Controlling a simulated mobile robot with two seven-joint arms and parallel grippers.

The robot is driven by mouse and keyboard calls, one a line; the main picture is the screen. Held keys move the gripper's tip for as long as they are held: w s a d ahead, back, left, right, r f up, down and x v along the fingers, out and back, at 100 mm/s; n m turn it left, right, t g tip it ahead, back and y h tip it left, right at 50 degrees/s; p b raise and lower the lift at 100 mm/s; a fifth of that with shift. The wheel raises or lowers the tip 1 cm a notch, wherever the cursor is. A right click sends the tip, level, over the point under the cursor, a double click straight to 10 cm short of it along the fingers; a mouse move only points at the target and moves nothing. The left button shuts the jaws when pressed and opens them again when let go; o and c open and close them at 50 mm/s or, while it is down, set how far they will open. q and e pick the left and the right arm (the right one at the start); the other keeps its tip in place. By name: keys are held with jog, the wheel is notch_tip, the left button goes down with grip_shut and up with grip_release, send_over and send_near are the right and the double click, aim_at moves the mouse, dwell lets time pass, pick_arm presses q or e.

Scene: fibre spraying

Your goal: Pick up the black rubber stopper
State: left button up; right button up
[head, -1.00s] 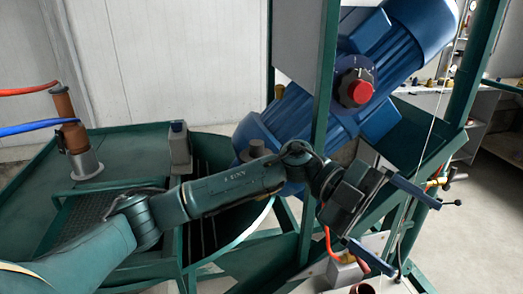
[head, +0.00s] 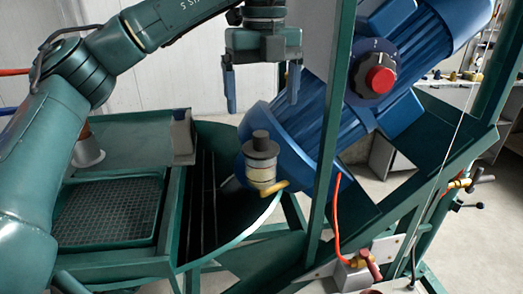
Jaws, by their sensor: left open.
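A dark, stubby cylinder (head: 261,141), which looks like the black rubber stopper, sits upright on top of a pale fitting (head: 262,172) with a yellow handle, in front of the blue motor's lower end. My left gripper (head: 262,104) is above it, pointing down, with its two blue fingers spread wide. The fingertips are a little higher than the dark cylinder in the picture, one to each side, and nothing is between them. I cannot tell the depth gap. My right gripper is out of view.
A green post (head: 332,130) stands close right of the gripper, with the large blue motor (head: 300,130) behind it. A grey block (head: 182,138) stands on the green bench at left. A dark open trough lies below the fitting.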

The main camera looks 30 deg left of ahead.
aim_at(261, 133)
pick_arm(q)
notch_tip(261, 133, down, 4)
jog(key=shift+r, duration=0.25)
jog(key=f, duration=0.3)
jog(key=a+f+p, duration=0.1)
jog(key=shift+w+f, duration=0.25)
jog(key=shift+f, duration=0.1)
jog(key=shift+d+f, duration=0.15)
jog(key=shift+f, duration=0.15)
jog(key=shift+c, duration=0.2)
jog(key=c, duration=1)
